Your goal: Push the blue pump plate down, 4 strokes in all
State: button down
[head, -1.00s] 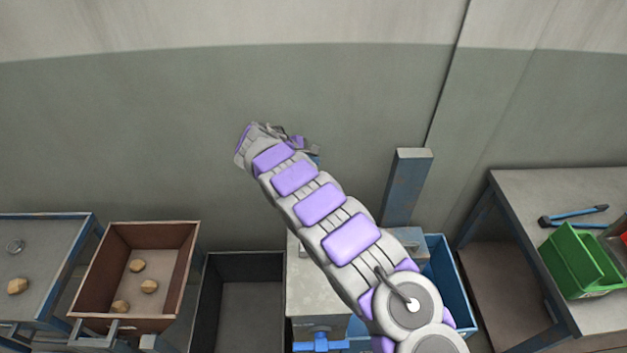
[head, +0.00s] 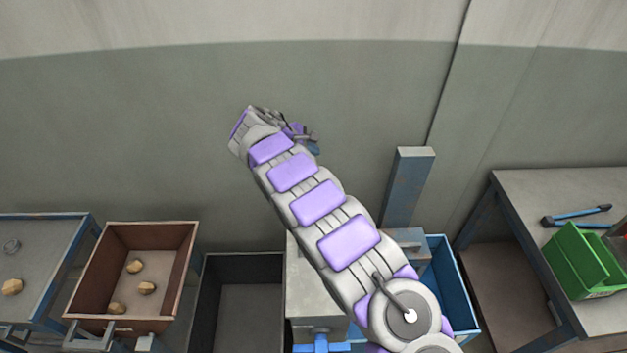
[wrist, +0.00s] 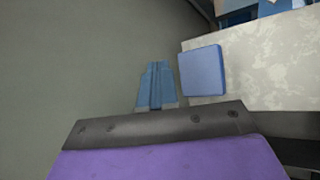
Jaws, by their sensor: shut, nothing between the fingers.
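The blue pump plate (wrist: 202,72) shows in the wrist view as a flat blue square at the edge of a pale mottled surface (wrist: 262,58). My gripper (wrist: 157,72) is to the left of the plate in that view, with a narrow gap between them. Its blue fingers are together and hold nothing. In the head view my gripper (head: 314,148) is at the far end of my raised arm, mostly hidden by the wrist. The height of the fingers over the plate is unclear.
A black bin (head: 237,258) and brown crate (head: 150,230) stand left. A green crate (head: 583,262) is far right.

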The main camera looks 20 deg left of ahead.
notch_tip(320, 180, down, 6)
jog(key=b, duration=0.6)
jog(key=shift+f, duration=1.25)
jog(key=shift+s+d+f, duration=0.1)
jog(key=shift+f, duration=1.95)
dwell(2.4)
jog(key=shift+r, duration=0.1)
jog(key=shift+r+p, duration=1.8)
jog(key=shift+r, duration=0.2)
